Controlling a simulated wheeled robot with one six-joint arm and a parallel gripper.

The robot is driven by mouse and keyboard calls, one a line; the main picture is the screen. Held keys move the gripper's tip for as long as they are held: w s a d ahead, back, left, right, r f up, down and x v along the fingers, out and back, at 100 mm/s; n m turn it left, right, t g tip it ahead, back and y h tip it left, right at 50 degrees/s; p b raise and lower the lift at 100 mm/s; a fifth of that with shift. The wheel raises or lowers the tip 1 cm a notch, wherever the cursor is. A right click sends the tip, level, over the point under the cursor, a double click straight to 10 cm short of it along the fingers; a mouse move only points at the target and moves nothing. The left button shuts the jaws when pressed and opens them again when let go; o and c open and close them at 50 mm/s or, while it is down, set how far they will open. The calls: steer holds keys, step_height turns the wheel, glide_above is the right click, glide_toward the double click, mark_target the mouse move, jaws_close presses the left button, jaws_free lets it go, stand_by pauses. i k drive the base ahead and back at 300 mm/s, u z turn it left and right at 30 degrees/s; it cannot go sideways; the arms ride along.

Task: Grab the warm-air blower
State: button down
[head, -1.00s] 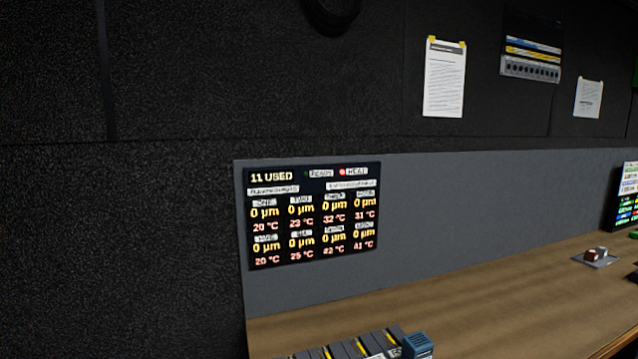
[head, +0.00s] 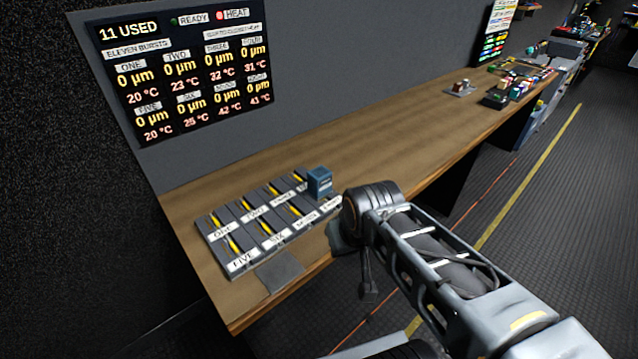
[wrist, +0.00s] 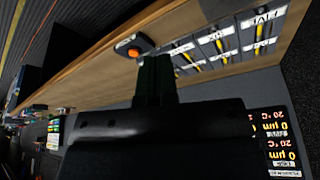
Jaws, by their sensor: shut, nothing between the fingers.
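I cannot surely make out the warm-air blower in either view. My gripper (wrist: 155,62) is shut and empty, and looks apart from the block. In the head view my arm hangs in front of the counter's front edge and hides part of it.
The wooden counter (head: 400,130) runs away to the right, with a clear middle stretch. A display (head: 185,65) reading "11 USED" hangs on the wall behind. A small block on a plate (head: 460,88) and several coloured items stand farther along. The floor at right is open.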

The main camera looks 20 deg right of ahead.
mark_target(319, 179)
steer(key=u, duration=3.8)
steer(key=k, duration=0.85)
steer(key=z, duration=1.7)
steer(key=i, duration=0.5)
steer(key=z, duration=0.05)
